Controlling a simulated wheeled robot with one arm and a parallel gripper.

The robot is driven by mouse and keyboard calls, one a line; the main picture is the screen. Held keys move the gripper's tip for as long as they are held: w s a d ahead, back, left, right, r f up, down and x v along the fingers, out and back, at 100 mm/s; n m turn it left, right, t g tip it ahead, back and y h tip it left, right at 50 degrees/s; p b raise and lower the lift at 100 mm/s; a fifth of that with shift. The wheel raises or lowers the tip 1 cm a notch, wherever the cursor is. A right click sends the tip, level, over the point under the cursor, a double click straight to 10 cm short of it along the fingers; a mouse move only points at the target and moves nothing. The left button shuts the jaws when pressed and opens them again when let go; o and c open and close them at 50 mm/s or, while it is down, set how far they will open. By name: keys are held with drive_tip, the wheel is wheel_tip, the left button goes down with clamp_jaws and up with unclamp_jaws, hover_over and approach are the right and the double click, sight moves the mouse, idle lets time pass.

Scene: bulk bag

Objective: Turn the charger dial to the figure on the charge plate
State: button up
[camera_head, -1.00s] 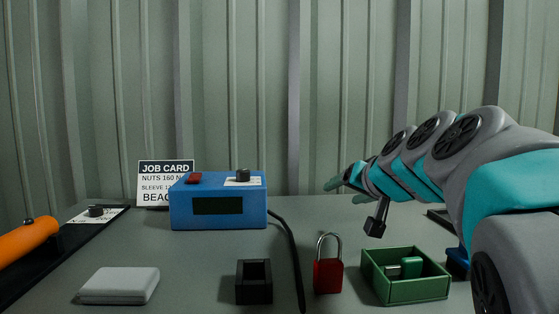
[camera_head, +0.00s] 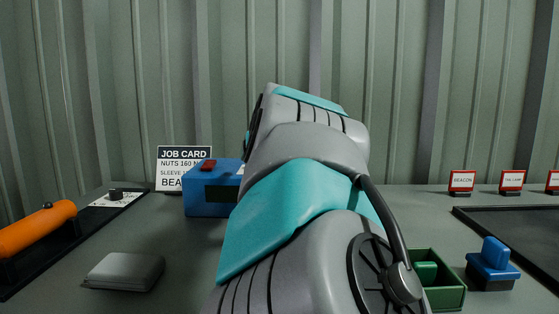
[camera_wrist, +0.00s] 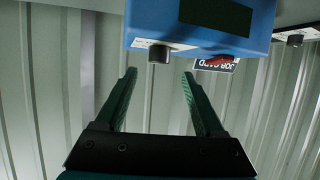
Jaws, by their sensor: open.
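The blue charger (camera_head: 208,197) stands at the back of the bench in the head view, its right part hidden behind my arm. Its dial is hidden there. In the wrist view, where the scene is upside down, the charger (camera_wrist: 232,22) fills the top, with the black dial (camera_wrist: 158,54) on its white scale (camera_wrist: 150,43). My gripper (camera_wrist: 158,76) is open and empty. Its two fingers point towards the dial, which appears between the fingertips and a little beyond them. The dial's setting is unreadable. I cannot make out a charge plate.
The job card (camera_head: 184,168) stands behind the charger, partly covered. A grey box (camera_head: 124,271) sits in front. A green tray (camera_head: 446,290), a blue block (camera_head: 493,262) and a dark tray (camera_head: 475,222) are right.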

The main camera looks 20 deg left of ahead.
drive_tip(key=p+x, duration=0.1)
drive_tip(key=x, duration=0.5)
drive_tip(key=shift+w+d+p, duration=0.15)
drive_tip(key=shift+p, duration=0.2)
drive_tip(key=shift+w+a+f, duration=0.25)
drive_tip(key=shift+w+a, duration=0.05)
drive_tip(key=shift+w, duration=0.05)
clamp_jaws()
